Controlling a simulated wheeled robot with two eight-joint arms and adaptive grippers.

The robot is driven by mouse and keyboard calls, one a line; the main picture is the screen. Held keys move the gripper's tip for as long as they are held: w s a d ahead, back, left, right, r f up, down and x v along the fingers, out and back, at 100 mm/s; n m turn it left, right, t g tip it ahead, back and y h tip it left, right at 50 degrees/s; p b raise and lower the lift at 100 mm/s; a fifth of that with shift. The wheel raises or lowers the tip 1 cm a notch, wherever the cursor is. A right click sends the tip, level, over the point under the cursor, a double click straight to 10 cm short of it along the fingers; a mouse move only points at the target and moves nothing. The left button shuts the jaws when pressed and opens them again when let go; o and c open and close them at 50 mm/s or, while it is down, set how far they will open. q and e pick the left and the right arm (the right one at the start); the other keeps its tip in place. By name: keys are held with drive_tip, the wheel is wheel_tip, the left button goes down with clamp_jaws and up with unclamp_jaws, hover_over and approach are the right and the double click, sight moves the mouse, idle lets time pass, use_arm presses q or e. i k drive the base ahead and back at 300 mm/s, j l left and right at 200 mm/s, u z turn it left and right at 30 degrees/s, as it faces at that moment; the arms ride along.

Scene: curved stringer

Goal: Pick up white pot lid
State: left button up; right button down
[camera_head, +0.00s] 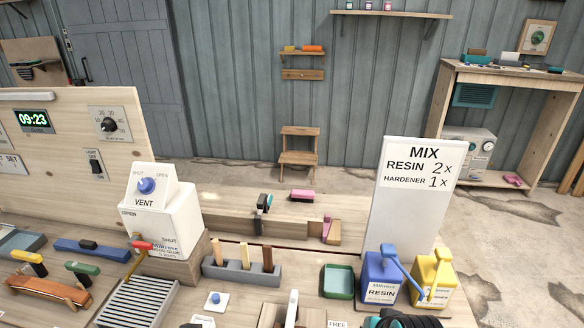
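No lid seated on a round pot is plainly visible. A small flat white square piece with a blue knob (216,301) lies on the bench at the front, left of centre; it may be the white lid, but I cannot tell. A white box marked VENT (162,222) stands behind it to the left, with a slanted top piece bearing a blue knob (147,186).
A grey block with upright sticks (241,271) stands near the white square. A green tray (338,282), a blue RESIN container (382,278) and a yellow container (432,279) stand right, before a white MIX sign (411,205). A slatted metal rack (138,304) and tools crowd the left.

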sight(217, 302)
drive_tip(key=j+u, duration=0.2)
drive_tip(key=u, duration=0.15)
drive_tip(key=j+u, duration=0.15)
drive_tip(key=u, duration=0.25)
